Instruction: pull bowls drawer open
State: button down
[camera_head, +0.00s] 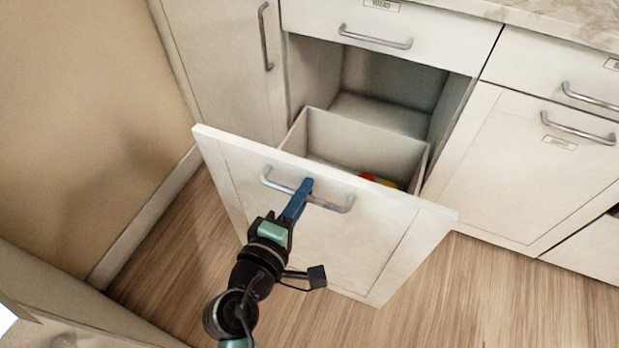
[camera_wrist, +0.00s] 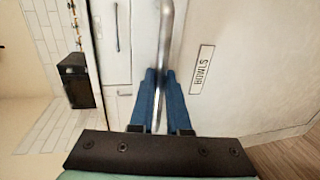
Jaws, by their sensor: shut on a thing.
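The bowls drawer (camera_head: 330,235) stands pulled out from the cabinet in the head view, its box showing behind the white front. A red and yellow thing (camera_head: 375,180) lies inside, mostly hidden by the front. The drawer's metal handle (camera_head: 335,205) runs across the upper part of the front. My gripper (camera_head: 300,195) has its blue fingers shut on this handle. In the wrist view the fingers (camera_wrist: 157,85) sit on both sides of the handle bar (camera_wrist: 165,40). The BOWLS label (camera_wrist: 202,70) is on the front beside it.
A shut drawer labelled BREAD (camera_head: 400,25) is above the open space. Shut cabinet fronts stand to the left (camera_head: 215,60) and right (camera_head: 540,160). A beige wall (camera_head: 80,120) is at the left. Wooden floor (camera_head: 490,290) shows clear at the lower right.

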jog(key=shift+s+a, duration=0.3)
jog(key=shift+s, duration=0.3)
jog(key=c, duration=1.2)
grip_release()
jog(key=shift+o, duration=0.2)
jog(key=p+v, duration=0.1)
jog(key=v, duration=1.2)
jog(key=shift+p, duration=0.35)
